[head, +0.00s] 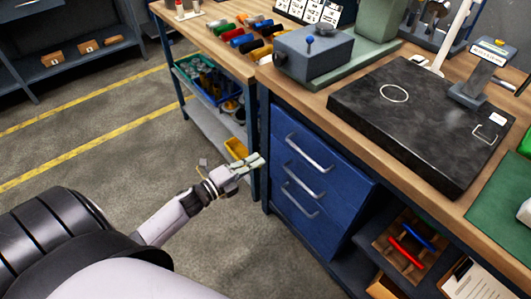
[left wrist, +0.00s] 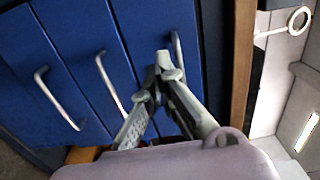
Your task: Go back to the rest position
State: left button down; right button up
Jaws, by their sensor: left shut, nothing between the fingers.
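My left gripper (head: 250,165) is out in front of the workbench, near the left edge of the blue drawer cabinet (head: 306,202). Its fingers are shut with nothing between them. In the left wrist view the fingertips of the left gripper (left wrist: 162,65) meet, with the blue drawers (left wrist: 83,50) and their metal handles behind them. I cannot tell whether the fingers touch the cabinet. My right gripper is not in view.
A wooden-topped bench (head: 462,210) carries a dark stone plate (head: 420,125) and a grey box (head: 313,55). Another bench at the back holds coloured handles (head: 243,40) and, below, a blue bin (head: 222,97). Open floor (head: 95,140) with yellow lines lies left.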

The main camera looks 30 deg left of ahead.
pick_arm(q)
jog(key=s+f+n+g+y, duration=0.2)
jog(key=s+f+n, duration=0.25)
jog(key=f, duration=0.45)
jog(key=s+f+n+g+y+p, duration=0.1)
jog(key=s+f+n+g+y, duration=0.2)
jog(key=s+f, duration=0.5)
jog(key=s+f+n+g+y, duration=0.1)
jog(key=s+f+n+g, duration=0.3)
jog(key=f, duration=0.7)
jog(key=s+d+f+n+g, duration=0.2)
jog(key=s+f, duration=0.2)
jog(key=s, duration=0.4)
jog(key=s+d+f+n+g+p, duration=0.1)
jog(key=s+d+f+n+g, duration=0.1)
jog(key=s, duration=0.7)
jog(key=s+d+f+n+g, duration=0.3)
jog(key=s+d+f+n, duration=0.1)
jog(key=s+f, duration=0.3)
jog(key=shift+s, duration=0.65)
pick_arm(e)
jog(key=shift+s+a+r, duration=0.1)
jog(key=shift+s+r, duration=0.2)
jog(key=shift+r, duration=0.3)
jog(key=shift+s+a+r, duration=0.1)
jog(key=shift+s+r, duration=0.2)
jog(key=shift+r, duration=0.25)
